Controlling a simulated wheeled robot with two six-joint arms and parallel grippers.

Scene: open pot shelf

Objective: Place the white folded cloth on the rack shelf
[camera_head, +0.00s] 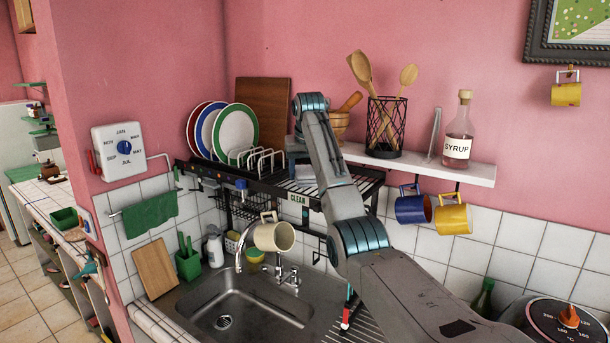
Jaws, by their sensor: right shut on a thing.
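The rack shelf (352,182) is a dark-framed rack with pale slats, mounted on the wall above the sink. My right arm comes in from the lower right and reaches over the rack. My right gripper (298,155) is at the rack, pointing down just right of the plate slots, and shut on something. A small pale patch below it looks like the white folded cloth (305,172), mostly hidden by my gripper and arm. I cannot tell whether the cloth touches the slats. My left gripper is not in view.
Several plates (235,132) stand in the rack's left part, before a brown board (262,105). A mortar, a utensil holder (385,128) and a syrup bottle (458,135) stand on the white shelf (420,165). Mugs hang below it; a cream mug (274,236) hangs above the sink (255,300).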

